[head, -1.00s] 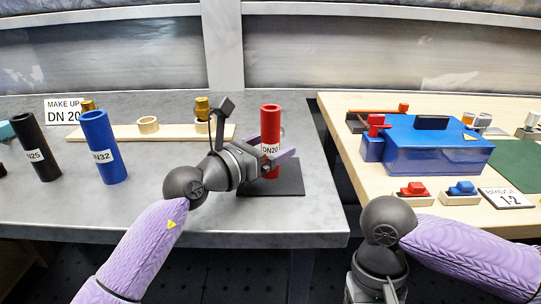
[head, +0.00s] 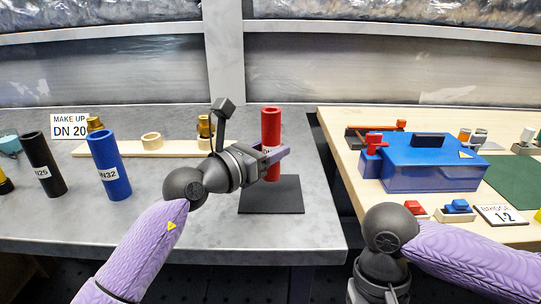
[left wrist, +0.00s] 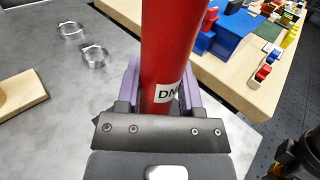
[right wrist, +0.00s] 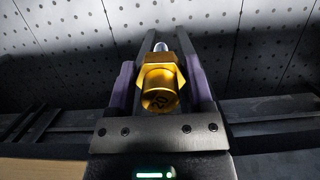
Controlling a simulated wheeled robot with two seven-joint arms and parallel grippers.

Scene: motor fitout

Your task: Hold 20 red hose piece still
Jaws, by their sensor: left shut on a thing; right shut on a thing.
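The red hose piece (head: 271,125) stands upright in my left gripper (head: 276,158), just above the dark square mat (head: 270,200). In the left wrist view the red hose piece (left wrist: 170,50) fills the gap between both purple fingers, and part of its white DN label shows. My right gripper (right wrist: 165,60) is shut on a brass hex fitting (right wrist: 160,88) marked 20. In the head view the right fingers and that fitting are out of sight below the picture.
A blue DN32 hose (head: 110,170) and a black DN25 hose (head: 42,165) stand at left. Behind them lies a wooden strip (head: 180,148) with a ring and brass fittings. Two metal clamps (left wrist: 94,56) lie on the grey table. A blue box (head: 430,170) stands on the right-hand bench.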

